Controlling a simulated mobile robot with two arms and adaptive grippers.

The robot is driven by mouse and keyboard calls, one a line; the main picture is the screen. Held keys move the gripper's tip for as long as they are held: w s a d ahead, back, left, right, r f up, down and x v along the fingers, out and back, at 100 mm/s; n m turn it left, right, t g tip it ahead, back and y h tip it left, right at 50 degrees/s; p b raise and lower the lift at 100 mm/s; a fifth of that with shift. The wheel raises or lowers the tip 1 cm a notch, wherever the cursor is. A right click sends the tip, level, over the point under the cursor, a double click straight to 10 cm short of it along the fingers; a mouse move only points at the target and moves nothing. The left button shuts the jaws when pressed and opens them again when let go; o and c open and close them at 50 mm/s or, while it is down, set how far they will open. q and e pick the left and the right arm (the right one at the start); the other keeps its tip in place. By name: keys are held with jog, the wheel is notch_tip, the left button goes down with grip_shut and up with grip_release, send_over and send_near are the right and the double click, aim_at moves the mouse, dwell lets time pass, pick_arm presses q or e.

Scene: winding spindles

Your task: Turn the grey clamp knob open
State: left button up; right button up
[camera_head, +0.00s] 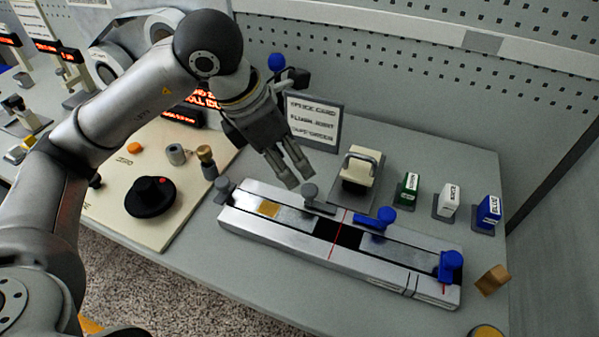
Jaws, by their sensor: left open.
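A long silver splicing block (290,237) lies on the grey table. A grey clamp knob (310,192) stands at its back edge, left of the red centre line, with a short grey arm running right. A second grey knob (223,188) sits at the block's left end. My left gripper (298,180) points down, open and empty. Its fingertips appear just above and behind the first grey knob; I cannot tell whether they touch it. My right gripper is not in view.
A black dial (152,197) is on the left panel.

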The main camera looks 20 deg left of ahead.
pick_arm(q)
jog(key=shift+v, duration=1.45)
